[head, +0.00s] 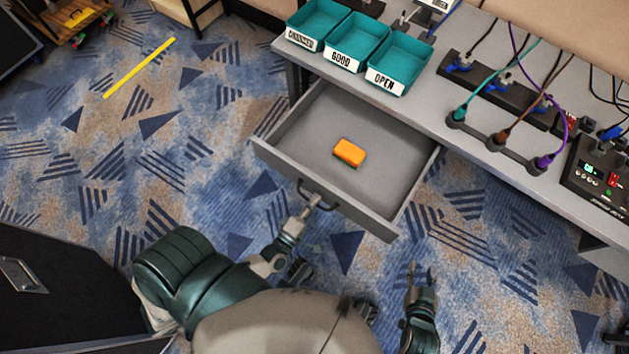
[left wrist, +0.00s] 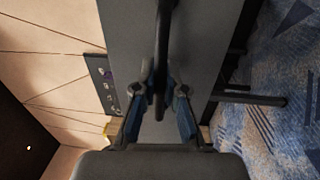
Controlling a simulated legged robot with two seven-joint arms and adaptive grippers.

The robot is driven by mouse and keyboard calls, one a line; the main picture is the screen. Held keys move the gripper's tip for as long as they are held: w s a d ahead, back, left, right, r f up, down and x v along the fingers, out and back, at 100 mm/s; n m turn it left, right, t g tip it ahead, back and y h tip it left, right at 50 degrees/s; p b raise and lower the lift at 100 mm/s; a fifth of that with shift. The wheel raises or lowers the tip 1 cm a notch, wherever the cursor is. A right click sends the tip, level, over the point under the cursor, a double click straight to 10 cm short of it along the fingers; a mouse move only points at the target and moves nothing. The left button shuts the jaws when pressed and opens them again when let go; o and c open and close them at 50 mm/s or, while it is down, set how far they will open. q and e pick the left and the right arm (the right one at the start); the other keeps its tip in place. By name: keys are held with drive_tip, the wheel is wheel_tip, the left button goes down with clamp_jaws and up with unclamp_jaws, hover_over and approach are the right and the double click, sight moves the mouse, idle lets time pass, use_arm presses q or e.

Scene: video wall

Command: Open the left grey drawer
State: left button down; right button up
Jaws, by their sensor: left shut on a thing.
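The grey drawer (head: 300,130) is pulled well out from under the grey desk in the head view. An orange sponge-like block (head: 349,152) lies inside it. The drawer's dark handle (head: 318,197) is on its front panel. My left gripper (head: 312,203) is at that handle and shut on it. In the left wrist view the handle (left wrist: 162,60) runs between the fingers of my left gripper (left wrist: 160,90), in front of the grey drawer front (left wrist: 205,45). My right gripper (head: 421,275) is open and empty over the carpet, right of the drawer.
Teal trays (head: 400,62) with labels stand on the desk (head: 300,72) above the drawer. Power strips, cables and a control box (head: 600,175) are on its right. A black case (head: 60,290) stands at lower left.

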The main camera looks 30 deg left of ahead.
use_arm(q)
drive_tip(key=c, duration=1.3)
unclamp_jaws()
drive_tip(key=shift+s+f, duration=0.1)
drive_tip(key=shift+f, duration=0.2)
drive_tip(key=shift+o, duration=0.4)
drive_tip(key=shift+r, duration=0.1)
drive_tip(key=s+f, duration=0.1)
drive_tip(key=s, duration=1)
drive_tip(key=shift+s+a+f, duration=0.15)
drive_tip(key=shift+s+a, duration=0.05)
drive_tip(key=shift+s, duration=0.2)
